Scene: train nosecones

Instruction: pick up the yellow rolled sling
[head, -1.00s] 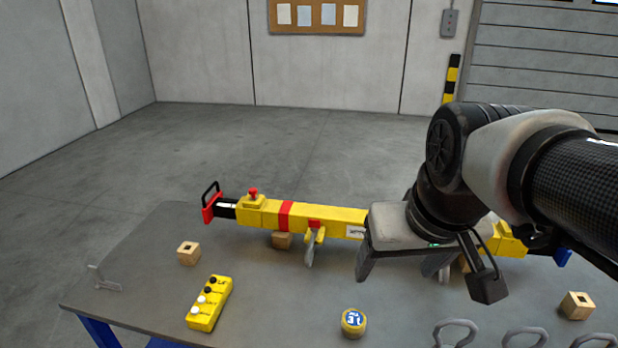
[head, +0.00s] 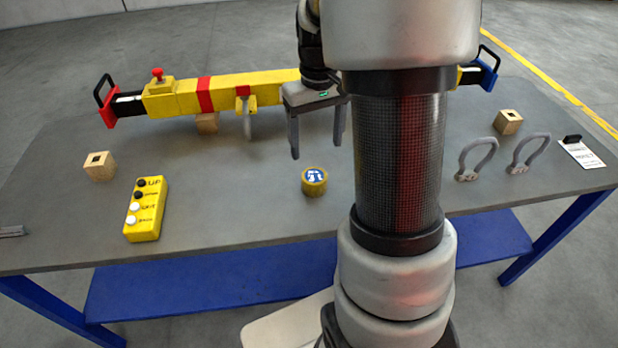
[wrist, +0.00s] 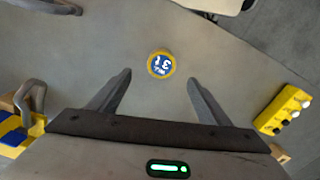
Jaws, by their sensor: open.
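The yellow rolled sling (head: 314,182) is a small round roll with a blue and white label on top. It sits on the grey table near the middle of its front half, and it also shows in the wrist view (wrist: 161,64), ahead of the fingertips and between their lines. My gripper (head: 316,148) is open and empty, fingers pointing down, above and behind the sling in the head view. In the wrist view my gripper (wrist: 158,75) has its two fingers spread wide, apart from the sling.
A long yellow beam (head: 182,98) lies along the table's back. A yellow control box (head: 146,208) and a wooden block (head: 100,166) are at left. Grey shackles (head: 477,158), another wooden block (head: 508,122) and a clipboard (head: 582,154) are at right. The table (head: 240,215) is clear around the sling.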

